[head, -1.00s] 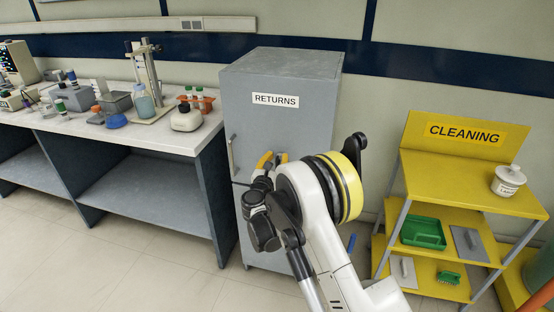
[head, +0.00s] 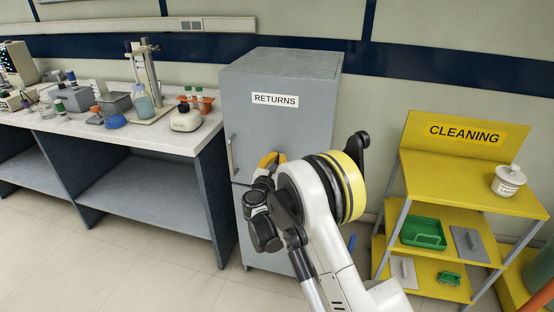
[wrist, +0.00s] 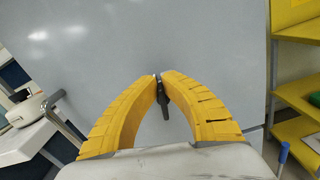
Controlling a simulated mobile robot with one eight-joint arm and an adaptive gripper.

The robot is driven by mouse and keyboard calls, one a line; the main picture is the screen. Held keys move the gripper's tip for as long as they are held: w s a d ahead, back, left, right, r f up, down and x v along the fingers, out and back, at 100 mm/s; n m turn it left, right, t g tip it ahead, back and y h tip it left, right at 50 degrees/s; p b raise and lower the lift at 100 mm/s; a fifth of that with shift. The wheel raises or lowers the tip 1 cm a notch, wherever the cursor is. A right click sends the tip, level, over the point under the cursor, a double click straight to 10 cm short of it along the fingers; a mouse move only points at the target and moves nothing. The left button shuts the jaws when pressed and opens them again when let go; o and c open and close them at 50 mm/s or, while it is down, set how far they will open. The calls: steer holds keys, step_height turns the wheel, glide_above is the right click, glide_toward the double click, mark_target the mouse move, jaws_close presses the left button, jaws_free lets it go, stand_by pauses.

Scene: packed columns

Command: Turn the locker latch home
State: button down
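The grey locker (head: 290,75) with a RETURNS label stands against the wall, its front facing me. In the wrist view, the dark latch (wrist: 164,105) sits on the grey locker door (wrist: 200,45). Its lever hangs down, leaning slightly right at its lower end. My gripper (wrist: 160,76) is at the door, its two yellow fingers drawn together on the upper part of the latch. In the head view, my gripper (head: 273,158) shows at the locker front, and my arm hides the latch.
A vertical bar handle (head: 231,155) is on the door's left side. A white-topped bench (head: 150,137) with lab items stands left. A yellow CLEANING shelf (head: 440,195) stands right. Open floor lies at front left.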

steer(key=m, duration=0.3)
steer(key=m+b, duration=0.1)
steer(key=shift+s+d+f, duration=0.15)
steer(key=shift+d+f, duration=0.15)
steer(key=shift+d, duration=0.1)
steer(key=m, duration=0.2)
steer(key=m+b, duration=0.1)
steer(key=m, duration=0.1)
steer(key=shift+d+f, duration=0.25)
steer(key=shift+d, duration=0.05)
steer(key=m, duration=0.3)
steer(key=shift+s+d+f+m+b, duration=0.1)
steer(key=shift+d+f+m+b, duration=0.1)
steer(key=shift+f+m+b, duration=0.15)
steer(key=shift+f+m, duration=0.15)
steer(key=shift+m, duration=0.85)
steer(key=shift+f+m, duration=0.15)
steer(key=shift+m, duration=0.8)
steer(key=c, duration=1.6)
jaws_free()
steer(key=shift+f, duration=0.1)
steer(key=shift+s, duration=0.1)
